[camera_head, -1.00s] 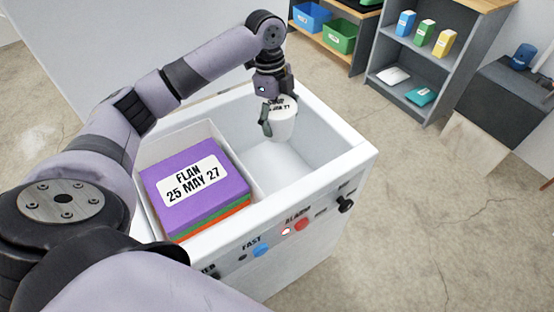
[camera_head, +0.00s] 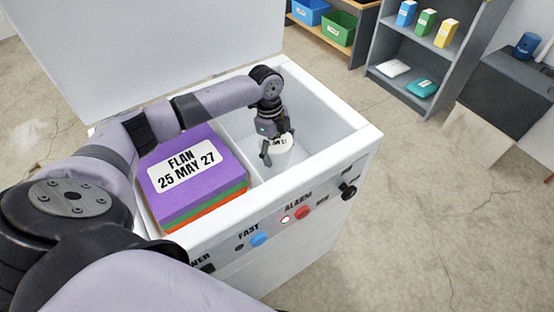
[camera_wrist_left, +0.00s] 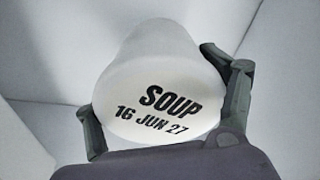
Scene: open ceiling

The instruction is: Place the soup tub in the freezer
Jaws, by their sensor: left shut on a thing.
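The white soup tub (camera_head: 283,146) is inside the right compartment of the open chest freezer (camera_head: 366,140), low down near the divider. In the left wrist view the tub (camera_wrist_left: 155,75) shows its lid, marked "SOUP 16 JUN 27". My left gripper (camera_head: 277,150) reaches down into the freezer and is shut on the tub, with a finger on each side of it in the wrist view (camera_wrist_left: 165,110). Whether the tub's base touches the freezer floor is hidden. My right gripper is not in view.
A stack of boxes with a purple top one (camera_head: 195,172), labelled "FLAN 25 MAY 27", fills the left compartment. The raised lid (camera_head: 150,55) stands behind. Controls line the front panel (camera_head: 262,238). Shelves (camera_head: 425,60) stand away at the back right.

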